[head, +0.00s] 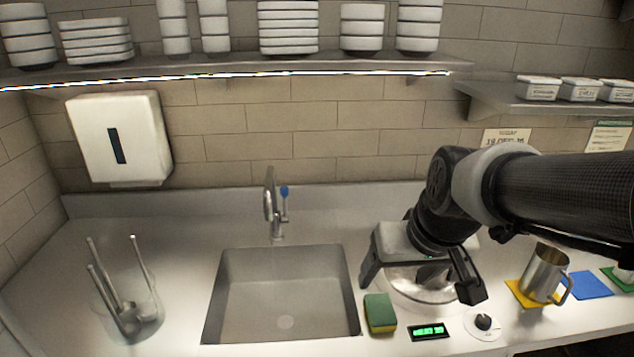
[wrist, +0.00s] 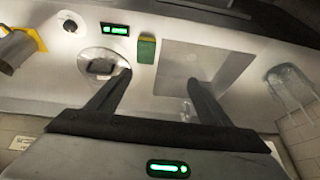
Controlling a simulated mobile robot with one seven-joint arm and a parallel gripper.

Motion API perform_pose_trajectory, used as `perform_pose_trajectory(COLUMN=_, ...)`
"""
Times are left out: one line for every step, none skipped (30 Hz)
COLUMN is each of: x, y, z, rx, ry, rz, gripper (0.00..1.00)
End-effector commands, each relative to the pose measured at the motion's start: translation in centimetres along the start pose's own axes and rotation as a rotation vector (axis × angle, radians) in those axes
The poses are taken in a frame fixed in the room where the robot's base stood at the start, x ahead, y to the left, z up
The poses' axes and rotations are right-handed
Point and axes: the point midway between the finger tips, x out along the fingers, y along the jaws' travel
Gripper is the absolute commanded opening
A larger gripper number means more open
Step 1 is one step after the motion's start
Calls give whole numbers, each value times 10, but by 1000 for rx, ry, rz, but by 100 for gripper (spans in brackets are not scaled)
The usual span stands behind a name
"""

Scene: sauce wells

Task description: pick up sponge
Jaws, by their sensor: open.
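A small green and yellow sponge (head: 380,314) lies on the white counter, just right of the sink's front right corner. It also shows in the wrist view (wrist: 147,50), beyond the fingertips and near the line between them. My gripper (head: 418,284) is open and empty, with its fingers spread apart. In the wrist view (wrist: 158,77) nothing is between the fingers. The gripper is apart from the sponge.
The sink (head: 283,290) lies left of the sponge, with a faucet (head: 272,205) behind it. A green-lit display (head: 429,331) and a knob (head: 483,323) are to the right. A metal pitcher (head: 544,273) stands further right. A clear container with utensils (head: 128,305) stands at left.

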Motion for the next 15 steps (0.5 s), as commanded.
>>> perform_pose_trajectory(x=30, y=10, z=-2, rx=4, ry=-20, rz=5, gripper=73)
perform_pose_trajectory(x=41, y=15, z=-4, rx=4, ry=-25, rz=9, gripper=73)
perform_pose_trajectory(x=55, y=22, z=-7, rx=3, ry=-32, rz=16, gripper=73)
perform_pose_trajectory(x=63, y=26, z=-9, rx=3, ry=-34, rz=23, gripper=73)
perform_pose_trajectory(x=71, y=31, z=-10, rx=1, ry=-38, rz=28, gripper=73)
perform_pose_trajectory(x=80, y=35, z=-12, rx=0, ry=-41, rz=35, gripper=73)
perform_pose_trajectory(x=84, y=38, z=-12, rx=0, ry=-42, rz=39, gripper=73)
perform_pose_trajectory(x=88, y=41, z=-13, rx=-1, ry=-43, rz=42, gripper=73)
perform_pose_trajectory(x=93, y=43, z=-14, rx=-2, ry=-44, rz=45, gripper=73)
perform_pose_trajectory(x=96, y=44, z=-14, rx=-2, ry=-45, rz=47, gripper=73)
perform_pose_trajectory(x=100, y=45, z=-14, rx=-2, ry=-46, rz=48, gripper=73)
perform_pose_trajectory(x=105, y=45, z=-14, rx=-3, ry=-46, rz=49, gripper=73)
perform_pose_trajectory(x=110, y=46, z=-13, rx=-3, ry=-47, rz=49, gripper=73)
perform_pose_trajectory(x=116, y=46, z=-12, rx=-2, ry=-48, rz=49, gripper=73)
perform_pose_trajectory(x=125, y=46, z=-12, rx=-2, ry=-49, rz=50, gripper=73)
